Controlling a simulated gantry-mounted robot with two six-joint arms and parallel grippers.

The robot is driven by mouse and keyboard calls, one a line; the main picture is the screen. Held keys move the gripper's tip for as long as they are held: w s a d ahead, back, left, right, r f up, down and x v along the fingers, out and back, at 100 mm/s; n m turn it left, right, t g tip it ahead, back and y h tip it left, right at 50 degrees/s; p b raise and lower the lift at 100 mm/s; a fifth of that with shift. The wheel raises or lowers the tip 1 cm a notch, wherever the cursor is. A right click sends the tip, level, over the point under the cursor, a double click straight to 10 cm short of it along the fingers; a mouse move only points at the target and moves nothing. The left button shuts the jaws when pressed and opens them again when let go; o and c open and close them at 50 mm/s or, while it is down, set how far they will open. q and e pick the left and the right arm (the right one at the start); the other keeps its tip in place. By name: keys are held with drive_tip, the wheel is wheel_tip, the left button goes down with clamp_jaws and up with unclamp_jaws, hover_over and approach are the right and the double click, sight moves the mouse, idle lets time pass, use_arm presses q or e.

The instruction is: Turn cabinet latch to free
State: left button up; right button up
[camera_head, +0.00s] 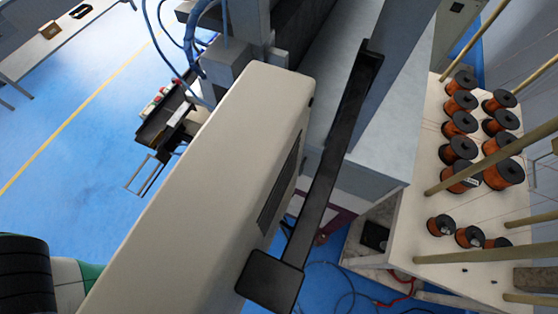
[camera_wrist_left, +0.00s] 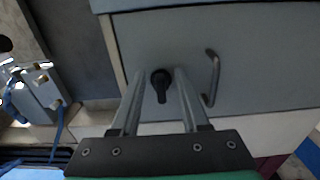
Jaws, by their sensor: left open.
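The cabinet latch (camera_wrist_left: 161,84) is a small black knob with a short lever that points down in the left wrist view. It sits on a grey cabinet door (camera_wrist_left: 255,70). My left gripper (camera_wrist_left: 160,74) is open, with one finger on each side of the latch in the picture. I see a gap between the latch and each finger, and cannot tell how deep the fingers reach. The head view shows only part of my left arm at the lower left; the latch is hidden there. My right gripper is in neither view.
A bent metal door handle (camera_wrist_left: 212,78) stands out just right of the latch. In the head view, a large beige machine housing (camera_head: 200,190) fills the middle. A white rack (camera_head: 400,230) with several copper spools is at the right. Blue floor (camera_head: 85,95) lies open at the left.

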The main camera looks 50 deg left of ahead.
use_arm(q)
drive_tip(key=shift+c, duration=0.2)
clamp_jaws()
drive_tip(key=shift+f, duration=0.1)
drive_tip(key=shift+f+m, duration=0.1)
drive_tip(key=shift+m, duration=0.3)
drive_tip(key=m+p, duration=0.1)
drive_tip(key=m, duration=0.4)
drive_tip(key=d+f+m+p, duration=0.1)
drive_tip(key=m, duration=0.5)
drive_tip(key=m+p, duration=0.1)
drive_tip(key=m, duration=0.4)
drive_tip(key=shift+w+d+f+m, duration=0.15)
drive_tip(key=shift+w+f+m, duration=0.1)
drive_tip(key=shift+m, duration=0.15)
